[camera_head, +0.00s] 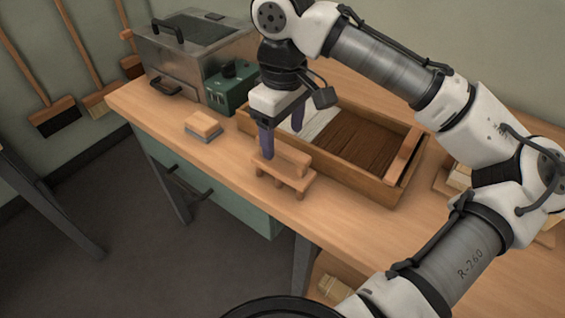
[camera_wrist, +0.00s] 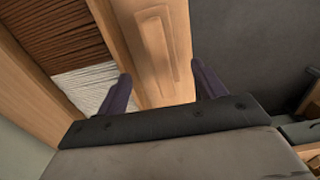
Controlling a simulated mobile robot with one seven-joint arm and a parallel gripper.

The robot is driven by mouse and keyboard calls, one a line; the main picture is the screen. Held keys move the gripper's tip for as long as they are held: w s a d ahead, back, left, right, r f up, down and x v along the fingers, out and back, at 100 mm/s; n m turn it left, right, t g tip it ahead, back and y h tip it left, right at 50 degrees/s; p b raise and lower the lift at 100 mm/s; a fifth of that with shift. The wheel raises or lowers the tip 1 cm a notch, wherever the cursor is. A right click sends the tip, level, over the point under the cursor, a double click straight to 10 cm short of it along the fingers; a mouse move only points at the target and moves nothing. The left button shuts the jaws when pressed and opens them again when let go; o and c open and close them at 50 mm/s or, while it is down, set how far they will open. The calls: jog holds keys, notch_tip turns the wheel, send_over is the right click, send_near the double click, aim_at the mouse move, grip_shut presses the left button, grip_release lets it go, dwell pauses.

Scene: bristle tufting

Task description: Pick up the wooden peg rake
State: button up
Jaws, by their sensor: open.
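The wooden peg rake (camera_head: 290,179) stands on its pegs near the front edge of the workbench (camera_head: 224,160). It is a light wooden block with a raised grip bar on top. My gripper (camera_head: 282,145) is open and points down at it, with its dark purple fingers close above or beside the bar. I cannot tell whether they touch it. In the wrist view, the rake (camera_wrist: 163,42) lies ahead, between the lines of the two open fingers (camera_wrist: 162,72). Nothing is held.
A wooden tray (camera_head: 372,187) with dark brown and white bristle bundles lies just behind the rake. A brush block (camera_head: 204,125), a green device (camera_head: 234,87) and a metal box (camera_head: 185,62) stand to the left. Clear benchtop lies left of the rake.

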aim_at(281, 163)
jog(key=shift+a+f, duration=0.2)
jog(key=shift+f, duration=3.25)
jog(key=c, duration=1.2)
